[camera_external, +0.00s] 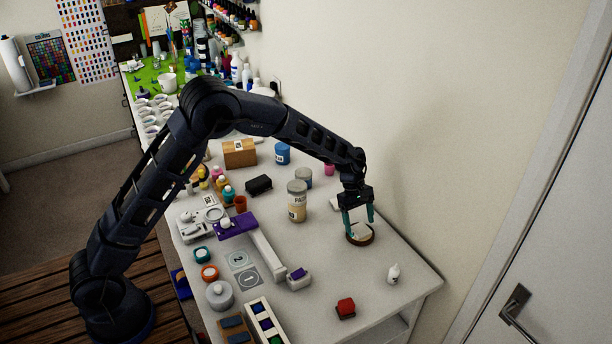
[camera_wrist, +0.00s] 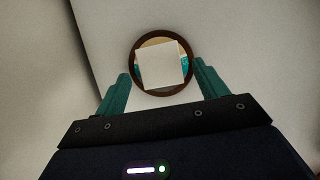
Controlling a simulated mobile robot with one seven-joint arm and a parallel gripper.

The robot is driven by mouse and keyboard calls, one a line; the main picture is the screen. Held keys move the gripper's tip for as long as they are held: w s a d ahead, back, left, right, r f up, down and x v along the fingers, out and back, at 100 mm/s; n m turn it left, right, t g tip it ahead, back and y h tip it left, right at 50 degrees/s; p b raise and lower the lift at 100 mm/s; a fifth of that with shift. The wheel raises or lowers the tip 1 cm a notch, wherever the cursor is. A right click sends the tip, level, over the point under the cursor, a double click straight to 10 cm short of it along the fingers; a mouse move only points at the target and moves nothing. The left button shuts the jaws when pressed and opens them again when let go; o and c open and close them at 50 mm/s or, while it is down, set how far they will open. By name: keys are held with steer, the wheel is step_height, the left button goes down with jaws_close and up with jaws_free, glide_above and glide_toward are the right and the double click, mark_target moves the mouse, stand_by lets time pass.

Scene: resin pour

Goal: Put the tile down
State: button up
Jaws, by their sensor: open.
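A pale square tile (camera_wrist: 158,63) lies within the rim of a round, brown-edged holder (camera_wrist: 135,55) in the wrist view. In the external view the tile (camera_external: 359,231) shows small at the holder (camera_external: 361,241), near the right side of the white table. My gripper (camera_external: 358,219) is above the holder with its teal fingers pointing down. In the wrist view my gripper (camera_wrist: 162,88) is open, one finger on each side, with a gap between the fingers and the tile. I cannot tell whether the tile lies flat or slightly tilted.
A purple-topped device (camera_external: 237,222) is further left. The wall runs close behind; the table is clear around the holder.

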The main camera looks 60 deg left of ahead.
steer(key=v, duration=1)
steer(key=s+r+m+t+y, duration=0.1)
steer(key=s+r+m, duration=0.3)
steer(key=s+r, duration=0.75)
steer(key=s+r+m+t+y, duration=0.1)
steer(key=s+r+m, duration=0.55)
steer(key=s, duration=0.85)
steer(key=s+a+m+t+y, duration=0.2)
steer(key=s+m, duration=0.5)
steer(key=s, duration=2)
steer(key=shift+s+t, duration=0.3)
